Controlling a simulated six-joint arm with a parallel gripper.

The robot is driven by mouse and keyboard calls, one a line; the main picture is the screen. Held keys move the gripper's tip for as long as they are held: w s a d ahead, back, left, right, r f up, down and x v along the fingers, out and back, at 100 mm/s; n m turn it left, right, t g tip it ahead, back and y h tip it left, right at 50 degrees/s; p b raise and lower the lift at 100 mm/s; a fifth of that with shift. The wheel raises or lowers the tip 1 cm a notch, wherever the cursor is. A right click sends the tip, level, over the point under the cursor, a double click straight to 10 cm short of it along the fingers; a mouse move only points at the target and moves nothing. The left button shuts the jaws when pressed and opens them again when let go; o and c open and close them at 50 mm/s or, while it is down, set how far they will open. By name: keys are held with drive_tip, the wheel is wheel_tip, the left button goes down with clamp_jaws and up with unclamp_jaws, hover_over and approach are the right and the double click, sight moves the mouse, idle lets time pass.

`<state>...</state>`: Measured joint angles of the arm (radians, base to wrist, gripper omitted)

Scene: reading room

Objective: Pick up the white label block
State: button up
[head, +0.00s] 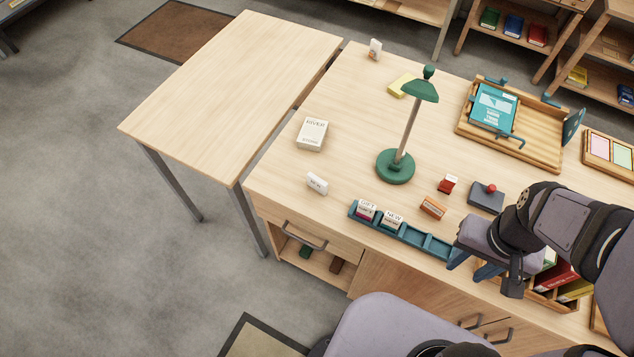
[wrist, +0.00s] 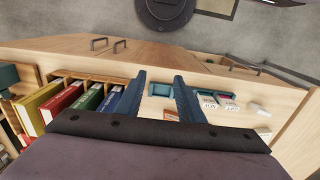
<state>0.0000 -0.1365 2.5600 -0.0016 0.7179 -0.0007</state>
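The white label block (head: 317,184) lies on the desk near its front left edge, with small dark lettering on its face. It also shows in the wrist view (wrist: 259,109), at the right, beyond the teal tray. My gripper (head: 472,265) is at the desk's front edge, well to the right of the block, near the right end of the teal tray. In the wrist view my gripper (wrist: 160,80) has its two blue fingers spread apart with nothing held between them.
The teal tray (head: 411,237) holds blocks marked GIFT (head: 366,210) and NEW (head: 393,219). A green lamp (head: 395,167), an orange block (head: 433,207) and a red block (head: 447,184) stand behind it. A white box (head: 312,134) lies behind the label block. Books (wrist: 62,104) stand at left in the wrist view.

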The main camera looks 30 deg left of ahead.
drive_tip(key=o, duration=0.8)
